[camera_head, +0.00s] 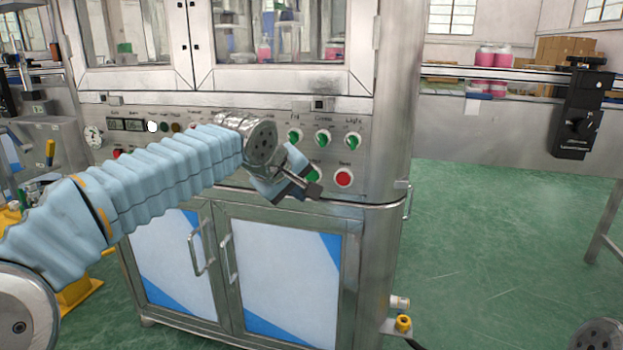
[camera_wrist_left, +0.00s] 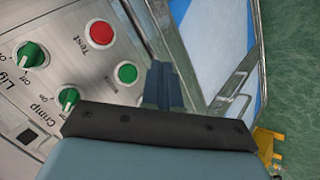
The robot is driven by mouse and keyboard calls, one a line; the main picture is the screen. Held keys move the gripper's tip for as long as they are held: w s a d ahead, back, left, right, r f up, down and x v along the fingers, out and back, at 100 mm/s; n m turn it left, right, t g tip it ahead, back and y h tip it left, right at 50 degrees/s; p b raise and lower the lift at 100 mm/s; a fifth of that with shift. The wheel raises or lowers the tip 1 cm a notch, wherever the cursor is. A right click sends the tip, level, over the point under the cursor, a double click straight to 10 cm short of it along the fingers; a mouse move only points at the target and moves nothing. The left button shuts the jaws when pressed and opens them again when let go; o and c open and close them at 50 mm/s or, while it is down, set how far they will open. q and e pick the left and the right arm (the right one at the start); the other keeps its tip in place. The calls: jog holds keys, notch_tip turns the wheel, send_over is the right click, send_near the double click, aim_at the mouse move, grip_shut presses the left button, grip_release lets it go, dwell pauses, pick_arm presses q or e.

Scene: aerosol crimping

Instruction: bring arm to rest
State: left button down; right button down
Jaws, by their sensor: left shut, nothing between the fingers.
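My left arm (camera_head: 165,178) in its light blue sleeve comes in from the left in the head view. It reaches across the front of the machine's control panel (camera_head: 378,130). My left gripper (camera_head: 314,191) is shut and empty, in front of the panel's lower edge, close to the red button (camera_head: 344,177). In the left wrist view the shut fingers (camera_wrist_left: 162,85) point up the picture, beside a green button (camera_wrist_left: 127,73). The red button (camera_wrist_left: 101,33) shows above it there. I cannot tell whether the fingers touch the panel. My right gripper is not in view.
Green rotary knobs (camera_head: 323,137) stick out of the panel above the gripper. Cabinet doors (camera_head: 277,268) with handles lie below. A conveyor (camera_head: 500,75) with pink bottles runs at the right. Green floor (camera_head: 480,230) is open to the right of the machine.

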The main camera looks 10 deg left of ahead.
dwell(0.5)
pick_arm(q)
jog(key=s+d+f+m+g+h+p, duration=0.1)
jog(key=d+f+m+g+p, duration=0.15)
jog(key=f, duration=1.35)
jog(key=d+f+m+g+h+p, duration=0.1)
jog(key=d+f+m+g, duration=0.15)
jog(key=f, duration=1.25)
jog(key=s+f+m+g+p, duration=0.1)
jog(key=s+f, duration=0.9)
jog(key=s, duration=0.2)
jog(key=s+f+m+g+p, duration=0.1)
jog(key=s+f+g+p, duration=0.1)
jog(key=s+f, duration=0.8)
jog(key=s, duration=0.3)
jog(key=shift+s+d+m, duration=0.2)
jog(key=shift+d+m, duration=0.1)
jog(key=shift+m, duration=0.1)
jog(key=shift+w, duration=0.1)
